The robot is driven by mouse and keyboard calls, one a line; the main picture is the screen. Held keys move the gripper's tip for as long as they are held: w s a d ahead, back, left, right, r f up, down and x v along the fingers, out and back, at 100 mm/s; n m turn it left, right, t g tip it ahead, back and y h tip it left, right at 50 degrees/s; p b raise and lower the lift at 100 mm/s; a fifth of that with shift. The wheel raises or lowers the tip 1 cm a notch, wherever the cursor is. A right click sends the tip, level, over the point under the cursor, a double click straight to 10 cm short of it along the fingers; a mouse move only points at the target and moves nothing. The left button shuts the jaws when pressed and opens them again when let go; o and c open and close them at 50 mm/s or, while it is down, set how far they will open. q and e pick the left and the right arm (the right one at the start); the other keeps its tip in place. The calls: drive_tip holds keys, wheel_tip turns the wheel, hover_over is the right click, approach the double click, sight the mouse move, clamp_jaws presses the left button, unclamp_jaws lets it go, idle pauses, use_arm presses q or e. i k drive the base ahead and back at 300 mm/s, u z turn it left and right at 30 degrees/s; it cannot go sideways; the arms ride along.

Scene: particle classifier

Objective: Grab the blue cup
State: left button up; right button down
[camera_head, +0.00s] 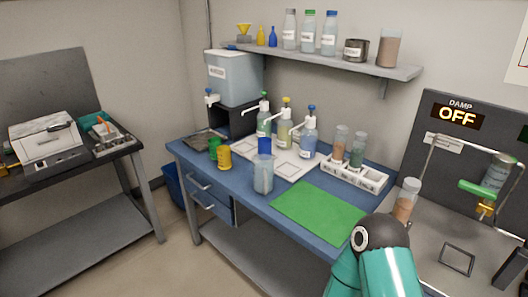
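Part of one of my arms, teal with a dark round joint, shows at the bottom right. Neither gripper is in view, and nothing is seen touching the blue cup.
Pump bottles (309,137) stand on a white tray behind the cup. A white rack (350,174) with filled tubes is to the right. A green mat (320,212) lies bare at the front. A tall jar (405,200) stands near my arm.

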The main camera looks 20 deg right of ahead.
sight(264, 144)
drive_tip(key=u, duration=0.7)
drive_tip(key=k, duration=0.7)
drive_tip(key=u, duration=0.8)
drive_tip(key=k, duration=0.6)
drive_tip(key=u, duration=0.5)
drive_tip(key=i, duration=1.2)
drive_tip(key=z, duration=0.7)
drive_tip(key=i, duration=1.4)
drive_tip(key=z, duration=1.15)
drive_tip(key=i, duration=1.15)
drive_tip(key=z, duration=1)
drive_tip(key=i, duration=0.3)
drive_tip(key=z, duration=0.1)
drive_tip(key=k, duration=0.6)
